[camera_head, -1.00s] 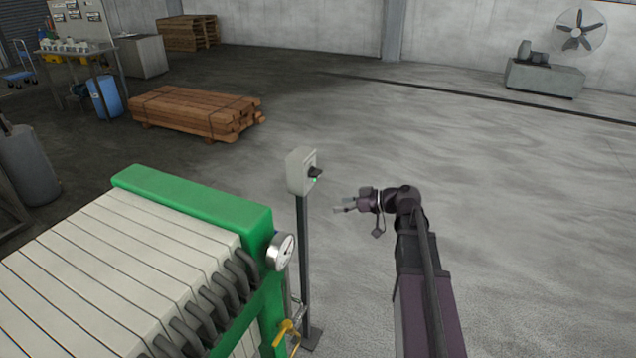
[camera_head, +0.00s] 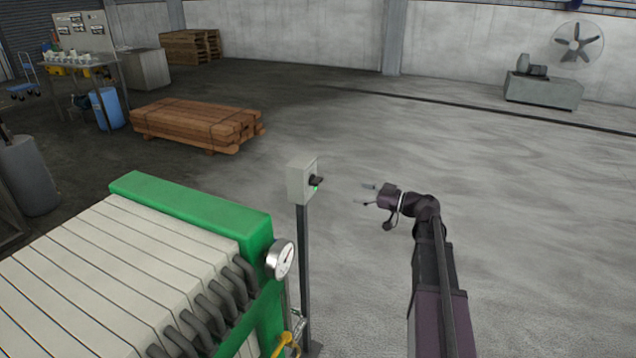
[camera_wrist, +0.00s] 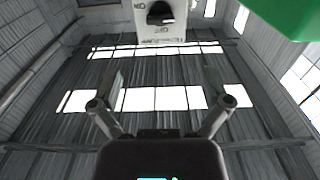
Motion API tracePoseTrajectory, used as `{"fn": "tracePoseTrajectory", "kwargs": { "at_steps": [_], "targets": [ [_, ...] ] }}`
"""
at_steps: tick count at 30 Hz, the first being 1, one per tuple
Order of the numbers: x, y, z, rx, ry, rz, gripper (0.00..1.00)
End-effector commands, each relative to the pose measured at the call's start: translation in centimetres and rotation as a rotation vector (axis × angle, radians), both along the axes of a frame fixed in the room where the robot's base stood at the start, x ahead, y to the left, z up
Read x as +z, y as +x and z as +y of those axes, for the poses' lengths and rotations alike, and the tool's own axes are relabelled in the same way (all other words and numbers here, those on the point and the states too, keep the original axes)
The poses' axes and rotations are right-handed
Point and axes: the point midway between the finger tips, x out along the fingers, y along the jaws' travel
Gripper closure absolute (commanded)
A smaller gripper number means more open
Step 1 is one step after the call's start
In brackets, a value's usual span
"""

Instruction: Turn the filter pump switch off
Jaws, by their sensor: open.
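The filter pump switch is a pale grey box (camera_head: 302,180) on a dark post beside the green filter press.
The filter press's green end frame (camera_head: 200,210) and pressure gauge (camera_head: 281,259) are left of and nearer than the switch. A yellow valve handle (camera_head: 287,343) is low by the post. Stacked timber (camera_head: 195,124) lies behind. The floor on the right is clear.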

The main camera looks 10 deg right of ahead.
Motion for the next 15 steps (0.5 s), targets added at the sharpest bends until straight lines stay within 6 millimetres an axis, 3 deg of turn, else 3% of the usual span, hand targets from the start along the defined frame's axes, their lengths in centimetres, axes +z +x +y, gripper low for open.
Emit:
{"fn": "tracePoseTrajectory", "kwargs": {
  "at_steps": [15],
  "targets": [
    [0.0, 3.3, 4.5, 0.001, 0.000, 0.001, 0.03]
  ]
}}
